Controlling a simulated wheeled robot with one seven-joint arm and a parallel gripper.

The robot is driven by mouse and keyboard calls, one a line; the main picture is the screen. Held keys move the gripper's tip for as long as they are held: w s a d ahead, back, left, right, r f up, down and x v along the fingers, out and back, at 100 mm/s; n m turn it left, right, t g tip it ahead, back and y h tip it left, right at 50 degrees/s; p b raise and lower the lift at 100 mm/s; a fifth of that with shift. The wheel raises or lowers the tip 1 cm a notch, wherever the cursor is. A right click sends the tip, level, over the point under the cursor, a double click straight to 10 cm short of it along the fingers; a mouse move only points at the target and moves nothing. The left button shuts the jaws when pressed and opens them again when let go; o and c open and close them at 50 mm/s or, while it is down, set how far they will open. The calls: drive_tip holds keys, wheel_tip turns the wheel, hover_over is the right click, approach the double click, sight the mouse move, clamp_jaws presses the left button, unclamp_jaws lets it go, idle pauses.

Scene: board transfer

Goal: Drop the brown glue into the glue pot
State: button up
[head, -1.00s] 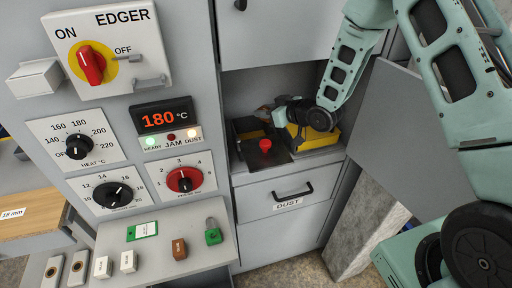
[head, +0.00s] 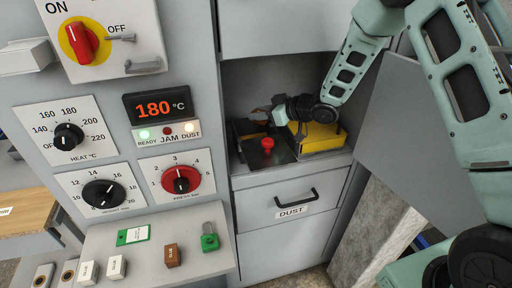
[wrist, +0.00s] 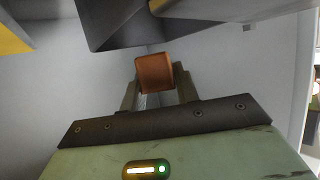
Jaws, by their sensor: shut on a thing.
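My gripper (wrist: 156,90) is shut on a brown block (wrist: 155,73), which looks like brown glue, held between the fingertips. In the head view my gripper (head: 266,109) is inside the open cabinet bay, above and behind a dark box or plate (head: 277,151) with a red knob. I cannot tell for certain whether that is the glue pot. In the wrist view a dark, angular part (wrist: 115,22) lies just above the block. The pot's opening is not clearly visible. Another brown glue block (head: 172,256) lies on the front shelf.
A yellow box (head: 318,138) stands right of the dark part, under my wrist. The open grey door (head: 405,130) is at the right. A drawer marked DUST (head: 290,197) is below. The front shelf (head: 205,268) holds white glue blocks, a green tag and a green padlock.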

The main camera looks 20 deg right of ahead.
drive_tip(key=shift+f+b, duration=0.3)
drive_tip(key=shift+f, duration=0.45)
drive_tip(key=o, duration=1.1)
drive_tip(key=shift+c, duration=0.2)
drive_tip(key=b+v, duration=0.2)
drive_tip(key=v, duration=1.5)
drive_tip(key=shift+s, duration=0.2)
drive_tip(key=shift+d, duration=0.15)
